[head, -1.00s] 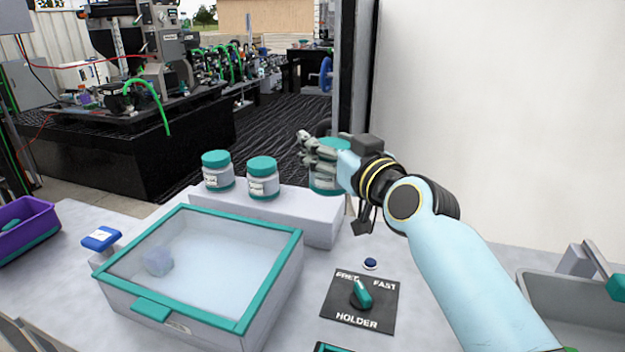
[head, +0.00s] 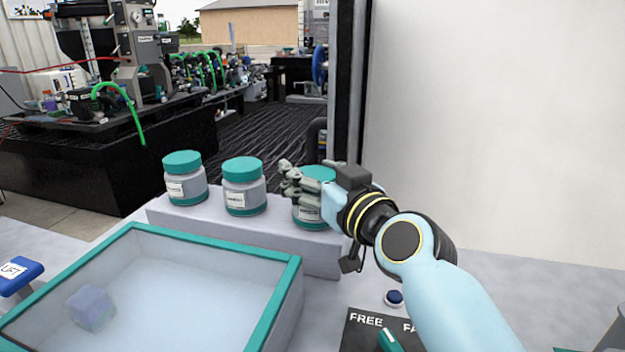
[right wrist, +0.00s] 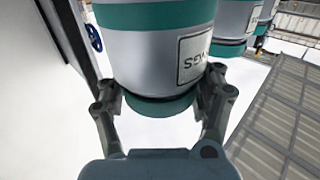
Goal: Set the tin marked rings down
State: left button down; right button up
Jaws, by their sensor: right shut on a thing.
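A grey tin with teal lid and base band (head: 308,214) is in my right gripper (head: 291,178), at the right end of a pale raised ledge. In the right wrist view the tin (right wrist: 155,65) sits between the two fingers (right wrist: 160,100), which are closed about it. Its label there is partly cut off and upside down; the letters seen fit "rings". The tin looks upright, with its base at about the ledge top; I cannot tell whether it touches. My left gripper is out of view.
Two similar tins, one at the left (head: 185,182) and one in the middle (head: 244,190), stand on the ledge (head: 250,238). A teal-rimmed clear-topped box (head: 290,290) is in front. A dark FREE/FAST switch plate (head: 362,338) and a blue button (head: 394,298) lie nearer.

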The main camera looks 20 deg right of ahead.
jog(key=shift+s+r, duration=0.2)
jog(key=shift+s, duration=0.05)
jog(key=shift+w+f, duration=0.1)
jog(key=shift+f, duration=0.1)
jog(key=o, duration=1.3)
jog(key=shift+c, duration=0.2)
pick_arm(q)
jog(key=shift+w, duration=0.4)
pick_arm(e)
jog(key=o, duration=0.6)
